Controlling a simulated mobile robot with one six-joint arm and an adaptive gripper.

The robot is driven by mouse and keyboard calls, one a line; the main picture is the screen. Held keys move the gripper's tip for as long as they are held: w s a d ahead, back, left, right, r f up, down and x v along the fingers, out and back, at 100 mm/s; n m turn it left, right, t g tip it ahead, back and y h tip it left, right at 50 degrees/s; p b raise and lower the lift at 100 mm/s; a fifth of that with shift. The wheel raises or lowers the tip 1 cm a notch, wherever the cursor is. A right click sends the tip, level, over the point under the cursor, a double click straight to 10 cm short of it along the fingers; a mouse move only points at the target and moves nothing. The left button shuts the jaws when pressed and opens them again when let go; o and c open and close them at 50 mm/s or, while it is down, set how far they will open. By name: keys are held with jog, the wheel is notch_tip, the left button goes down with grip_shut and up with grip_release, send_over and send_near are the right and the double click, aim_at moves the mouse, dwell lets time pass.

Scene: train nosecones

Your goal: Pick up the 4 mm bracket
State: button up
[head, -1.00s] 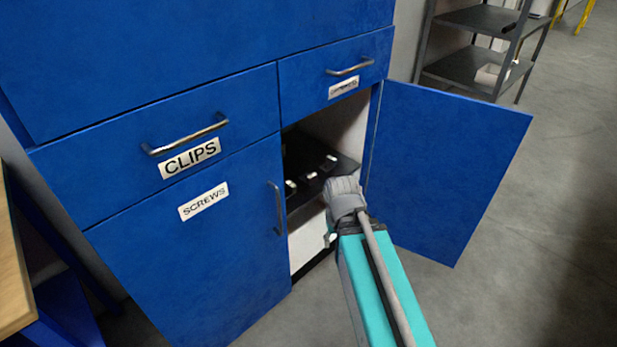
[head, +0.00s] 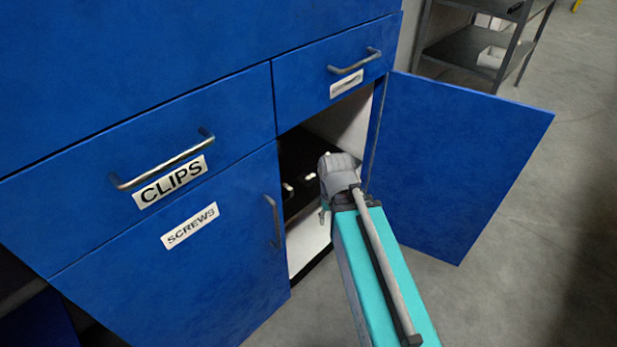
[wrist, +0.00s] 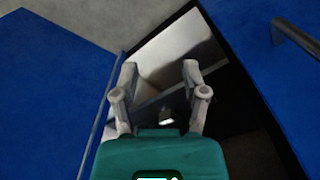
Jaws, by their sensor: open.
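I cannot tell which of these, if any, is the 4 mm bracket.
The blue cabinet door (head: 455,165) stands open on the right. The closed SCREWS door (head: 180,270) is on the left, below the CLIPS drawer (head: 225,130). A smaller drawer (head: 300,95) is above the opening. A grey shelf rack (head: 470,50) stands behind; the floor at right is clear.

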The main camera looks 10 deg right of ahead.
jog(key=o, duration=0.4)
jog(key=shift+w, duration=0.1)
jog(key=shift+c, duration=0.2)
jog(key=shift+o, duration=1.1)
jog(key=shift+w+f+b, duration=0.1)
jog(key=shift+f+b, duration=0.15)
jog(key=shift+b, duration=0.05)
jog(key=w+f+b, duration=0.1)
jog(key=w+f+n+t+y+b, duration=0.1)
jog(key=b, duration=0.1)
jog(key=w+a+f+n+y+b, duration=0.1)
jog(key=w+f, duration=0.1)
jog(key=shift+w+d+f+n+t+y+b, duration=0.8)
jog(key=shift+w+d+t+b, duration=0.7)
jog(key=shift+w+b, duration=1.05)
jog(key=shift+w+d+f+n+t+y+b, duration=0.5)
jog(key=shift+w+d+n+t+y+b, duration=0.6)
jog(key=shift+w+t+b, duration=1.1)
jog(key=shift+w+d+f+n+t+y+b, duration=0.7)
jog(key=shift+w+d+t+y+b, duration=0.5)
jog(key=shift+w+b, duration=1.7)
jog(key=shift+s, duration=0.1)
